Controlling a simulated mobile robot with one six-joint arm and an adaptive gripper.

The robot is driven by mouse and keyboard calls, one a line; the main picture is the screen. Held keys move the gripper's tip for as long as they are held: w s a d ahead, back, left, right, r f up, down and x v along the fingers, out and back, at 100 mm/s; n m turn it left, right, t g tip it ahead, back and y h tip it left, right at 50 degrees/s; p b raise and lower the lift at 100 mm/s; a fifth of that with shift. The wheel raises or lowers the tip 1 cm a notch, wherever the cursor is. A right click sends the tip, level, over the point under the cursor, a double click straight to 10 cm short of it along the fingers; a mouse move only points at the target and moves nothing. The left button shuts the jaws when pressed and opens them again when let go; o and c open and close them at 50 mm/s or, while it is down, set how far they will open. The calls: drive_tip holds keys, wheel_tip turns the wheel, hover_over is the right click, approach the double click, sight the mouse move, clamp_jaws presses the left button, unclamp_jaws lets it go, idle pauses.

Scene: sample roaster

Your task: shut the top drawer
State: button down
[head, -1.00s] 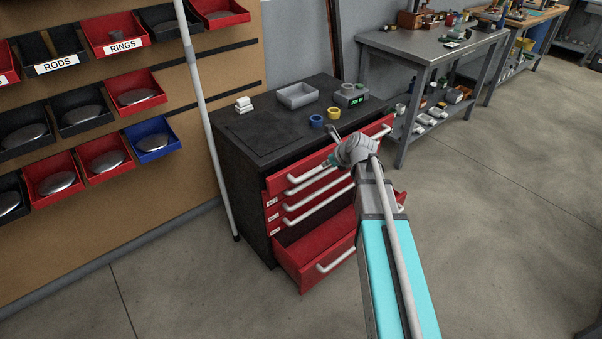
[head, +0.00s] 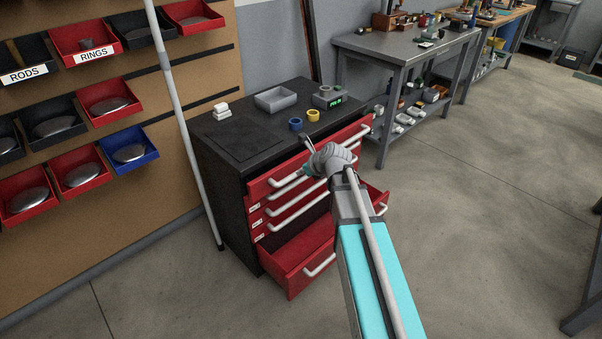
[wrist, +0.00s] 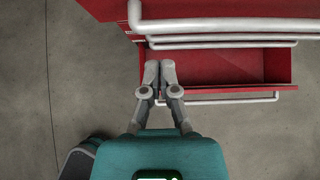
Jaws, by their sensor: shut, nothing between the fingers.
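The top drawer (head: 353,134) is a red drawer with a long white bar handle, at the top of the dark cabinet in the head view. Its front stands out a little from the cabinet, with a dark gap behind its upper edge. My gripper (head: 302,172) is in front of this drawer, near its handle; my wrist hides the handle's middle. In the wrist view my gripper (wrist: 160,66) has its fingers together and empty. The topmost white handle (wrist: 230,25) there lies just beyond the fingertips. I cannot tell whether they touch anything.
A lower red drawer (head: 292,268) stands wide open below. The cabinet top (head: 240,137) carries a grey tray (head: 277,99), a blue and a yellow ring, and a small scale (head: 327,96). A grey workbench (head: 408,46) stands behind right. The floor at right is clear.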

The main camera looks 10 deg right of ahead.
sight(286, 178)
drive_tip(key=b+x, duration=0.6)
drive_tip(key=x, duration=0.3)
drive_tip(key=shift+d+f, duration=0.1)
drive_tip(key=shift+w+a+r, duration=0.1)
drive_tip(key=shift+w+a, duration=0.2)
drive_tip(key=shift+w, duration=0.2)
drive_tip(key=shift+w+a+r, duration=0.15)
drive_tip(key=shift+w+a, duration=0.1)
drive_tip(key=shift+w, duration=0.25)
drive_tip(key=shift+w+a, duration=0.45)
drive_tip(key=shift+w, duration=0.15)
drive_tip(key=w+a, duration=0.1)
drive_tip(key=w, duration=0.2)
drive_tip(key=w+a, duration=0.1)
drive_tip(key=shift+w+a, duration=0.15)
drive_tip(key=shift+a, duration=0.2)
drive_tip(key=shift+w+r, duration=0.1)
